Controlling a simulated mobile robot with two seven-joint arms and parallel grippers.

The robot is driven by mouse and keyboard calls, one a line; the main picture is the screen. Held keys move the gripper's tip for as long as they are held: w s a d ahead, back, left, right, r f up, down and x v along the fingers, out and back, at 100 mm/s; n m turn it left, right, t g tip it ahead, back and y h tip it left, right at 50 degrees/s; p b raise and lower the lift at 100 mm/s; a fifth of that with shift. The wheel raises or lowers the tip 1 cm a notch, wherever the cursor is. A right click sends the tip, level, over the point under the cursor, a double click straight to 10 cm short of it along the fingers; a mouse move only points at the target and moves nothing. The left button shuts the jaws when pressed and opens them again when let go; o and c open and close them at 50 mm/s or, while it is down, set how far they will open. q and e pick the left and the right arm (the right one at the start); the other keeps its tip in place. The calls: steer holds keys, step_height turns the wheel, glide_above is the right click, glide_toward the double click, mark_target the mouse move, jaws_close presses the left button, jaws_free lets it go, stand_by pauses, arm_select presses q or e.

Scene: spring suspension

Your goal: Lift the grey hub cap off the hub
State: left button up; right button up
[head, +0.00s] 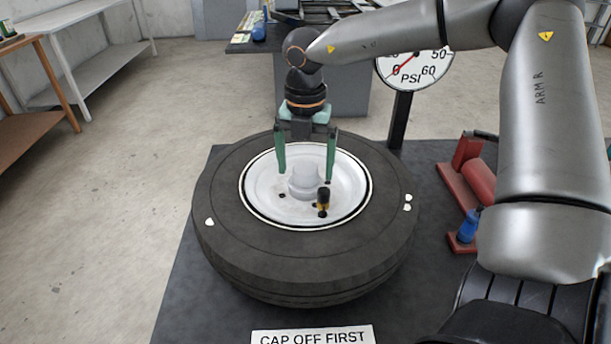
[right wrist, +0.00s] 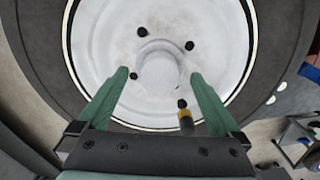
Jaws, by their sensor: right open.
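The grey hub cap (head: 305,180) sits at the centre of the white wheel hub (head: 262,195), inside a black tyre (head: 230,240) lying flat. My right gripper (head: 306,178) points down above the hub with its green fingers open, one on each side of the cap and apart from it. In the right wrist view the cap (right wrist: 160,70) lies just beyond and between the open fingertips (right wrist: 158,75). A small black and brass piece (head: 323,200) stands on the hub near the cap; it also shows in the right wrist view (right wrist: 185,118). My left gripper is not in view.
The tyre rests on a dark mat (head: 190,300) with a "CAP OFF FIRST" sign (head: 312,336) in front. A PSI gauge (head: 415,68) on a post stands behind. Red and blue items (head: 470,190) lie at the right. Benches (head: 85,60) stand back left.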

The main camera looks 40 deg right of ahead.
step_height(320, 180, down, 2)
steer(key=shift+f, duration=0.15)
